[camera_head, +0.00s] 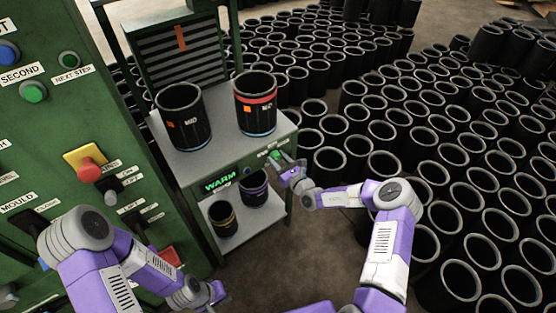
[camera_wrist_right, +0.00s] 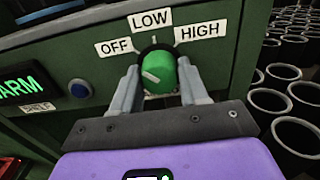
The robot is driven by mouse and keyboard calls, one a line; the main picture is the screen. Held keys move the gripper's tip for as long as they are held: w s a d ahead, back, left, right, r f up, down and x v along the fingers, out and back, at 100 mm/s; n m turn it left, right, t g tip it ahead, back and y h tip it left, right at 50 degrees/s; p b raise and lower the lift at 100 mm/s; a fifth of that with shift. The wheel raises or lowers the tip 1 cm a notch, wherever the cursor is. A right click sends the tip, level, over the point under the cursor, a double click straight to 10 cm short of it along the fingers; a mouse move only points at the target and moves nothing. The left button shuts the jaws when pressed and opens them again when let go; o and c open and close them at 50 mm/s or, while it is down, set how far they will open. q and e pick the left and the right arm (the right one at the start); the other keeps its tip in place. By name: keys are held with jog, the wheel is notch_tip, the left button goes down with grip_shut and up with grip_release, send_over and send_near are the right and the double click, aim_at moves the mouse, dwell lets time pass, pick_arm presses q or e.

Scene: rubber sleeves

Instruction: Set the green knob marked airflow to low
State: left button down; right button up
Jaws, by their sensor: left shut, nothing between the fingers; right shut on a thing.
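The green knob (camera_wrist_right: 158,72) sits on the front panel below the labels OFF (camera_wrist_right: 115,46), LOW (camera_wrist_right: 150,19) and HIGH (camera_wrist_right: 197,32). Its pale mark slants toward the upper left, on the OFF side. No airflow label is readable. My right gripper (camera_wrist_right: 158,84) is shut on the knob, one finger on each side. In the head view the knob (camera_head: 275,154) is small, at the right end of the cabinet front, with my right gripper (camera_head: 282,162) at it. My left gripper (camera_head: 216,294) is shut and empty, low in the picture, far from the knob.
A lit WARM display (camera_head: 220,180) and a blue button (camera_wrist_right: 80,89) are left of the knob. Two large black sleeves (camera_head: 183,118) stand on the cabinet top, smaller ones (camera_head: 222,218) on the shelf below. A green control panel (camera_head: 60,130) is at left. Many sleeves crowd the right floor.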

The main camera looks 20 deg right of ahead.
jog(key=m+p, duration=0.3)
jog(key=shift+r, duration=0.1)
jog(key=m+p, duration=0.2)
jog(key=m, duration=0.1)
jog(key=shift+a+m+p, duration=0.1)
jog(key=shift+m+p, duration=0.4)
jog(key=shift+m, duration=0.8)
jog(key=shift+s, duration=0.1)
jog(key=o, duration=1.1)
jog(key=shift+c, duration=0.2)
